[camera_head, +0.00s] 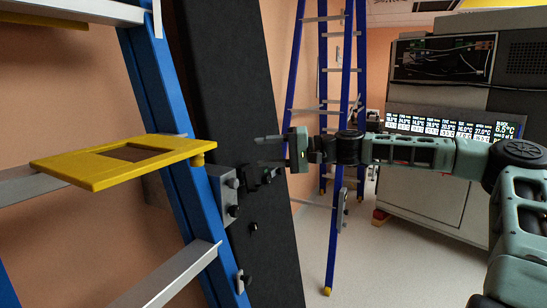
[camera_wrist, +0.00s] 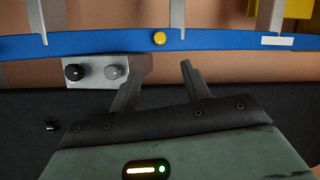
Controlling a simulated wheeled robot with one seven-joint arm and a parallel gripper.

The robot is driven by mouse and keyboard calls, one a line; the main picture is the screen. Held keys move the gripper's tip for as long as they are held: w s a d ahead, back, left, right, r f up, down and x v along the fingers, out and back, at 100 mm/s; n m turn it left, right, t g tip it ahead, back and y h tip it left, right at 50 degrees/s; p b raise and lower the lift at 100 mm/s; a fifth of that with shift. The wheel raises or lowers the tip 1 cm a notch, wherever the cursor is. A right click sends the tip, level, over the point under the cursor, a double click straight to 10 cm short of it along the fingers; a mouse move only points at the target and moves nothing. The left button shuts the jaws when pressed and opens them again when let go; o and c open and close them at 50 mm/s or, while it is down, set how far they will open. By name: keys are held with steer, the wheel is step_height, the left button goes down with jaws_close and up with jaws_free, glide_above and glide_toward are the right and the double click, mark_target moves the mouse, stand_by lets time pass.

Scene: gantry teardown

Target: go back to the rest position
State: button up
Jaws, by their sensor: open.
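My gripper (camera_head: 268,150) is stretched out to the left in the head view, in front of the black column. In the wrist view its two fingers (camera_wrist: 163,68) stand apart with nothing between them. A grey bracket with knobs (camera_head: 222,190) sits on the blue ladder rail (camera_head: 172,130), just left of and below my gripper. In the wrist view the bracket (camera_wrist: 95,72) lies left of the fingers, with one black knob and one grey knob. The left finger overlaps its edge in the picture; I cannot tell whether they touch.
A yellow platform (camera_head: 75,172) juts out from the ladder at left. The tall black column (camera_head: 225,75) stands close behind my gripper. A second blue ladder (camera_head: 335,230) stands farther back. A grey cabinet with screens (camera_head: 425,185) is at right. Clear floor (camera_head: 390,265) lies in front of it.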

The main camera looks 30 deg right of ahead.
steer(key=shift+v, duration=0.85)
steer(key=s+a+f+n+g+h, duration=0.25)
steer(key=s+a+f+g, duration=0.4)
steer(key=a, duration=0.55)
steer(key=s+a+f+n+g+h, duration=0.2)
steer(key=s+a+f+n+g, duration=0.2)
steer(key=s+a+f, duration=0.6)
steer(key=s+a+f+n+h, duration=0.1)
steer(key=s+f+n+h, duration=0.1)
steer(key=s+h, duration=0.35)
steer(key=s+a+f+n+h, duration=0.1)
steer(key=s+a+n+h, duration=0.1)
steer(key=s, duration=0.6)
steer(key=s+d+r+n+h, duration=0.1)
steer(key=s+d+r, duration=0.2)
steer(key=s, duration=0.3)
steer(key=shift+d+r+n+t, duration=0.25)
steer(key=shift+r+n+t, duration=0.1)
steer(key=shift+t, duration=0.1)
